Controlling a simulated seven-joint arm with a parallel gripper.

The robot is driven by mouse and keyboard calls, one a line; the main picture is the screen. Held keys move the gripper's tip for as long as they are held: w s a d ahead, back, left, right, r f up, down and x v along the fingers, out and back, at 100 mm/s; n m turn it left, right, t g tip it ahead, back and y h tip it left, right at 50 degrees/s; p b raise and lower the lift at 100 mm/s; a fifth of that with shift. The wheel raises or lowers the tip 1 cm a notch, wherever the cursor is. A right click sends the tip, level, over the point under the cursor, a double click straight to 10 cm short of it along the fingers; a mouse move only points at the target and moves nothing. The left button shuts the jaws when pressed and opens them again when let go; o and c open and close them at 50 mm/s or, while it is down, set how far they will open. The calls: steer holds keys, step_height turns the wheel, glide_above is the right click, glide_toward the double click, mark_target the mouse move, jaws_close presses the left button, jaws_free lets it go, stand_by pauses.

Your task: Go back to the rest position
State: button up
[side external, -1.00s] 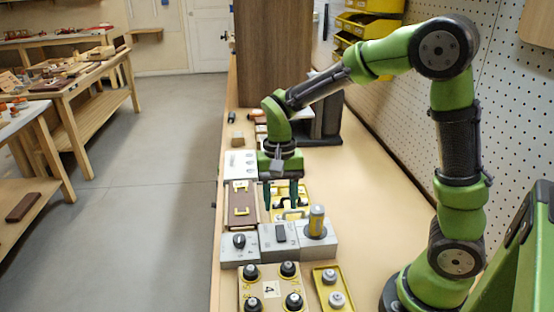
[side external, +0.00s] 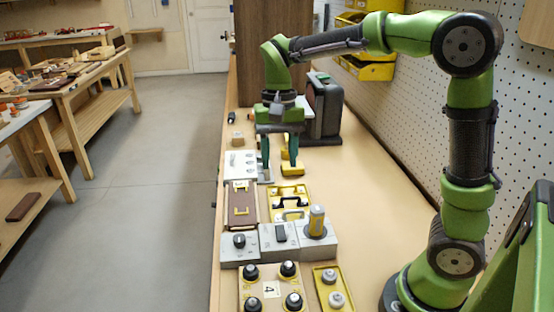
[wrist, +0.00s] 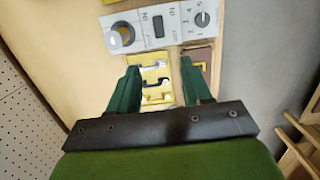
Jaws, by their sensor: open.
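My gripper (side external: 280,152) is open and empty, raised above the bench with its fingers pointing down. In the side view it hangs over the bench beyond the yellow panel (side external: 303,203) with handles. In the wrist view its two green fingers (wrist: 162,92) are spread apart, with the yellow panel (wrist: 160,73) and its white and black handles showing between and beyond them. Nothing is between the fingers.
Grey switch boxes (side external: 279,241) carry a yellow-topped knob (side external: 317,221). A brown panel (side external: 242,205) lies left of the yellow one. A board with black knobs (side external: 270,288) is nearest. A tall brown cabinet (side external: 270,55) stands behind.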

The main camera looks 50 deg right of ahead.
steer(key=s+a+r+n+t+y, duration=0.1)
steer(key=s+n+t, duration=0.3)
steer(key=s+t, duration=0.4)
steer(key=s+a, duration=0.1)
steer(key=s, duration=0.3)
steer(key=shift+s+a+r+n, duration=0.15)
steer(key=shift+r+n, duration=0.2)
steer(key=shift+n, duration=0.05)
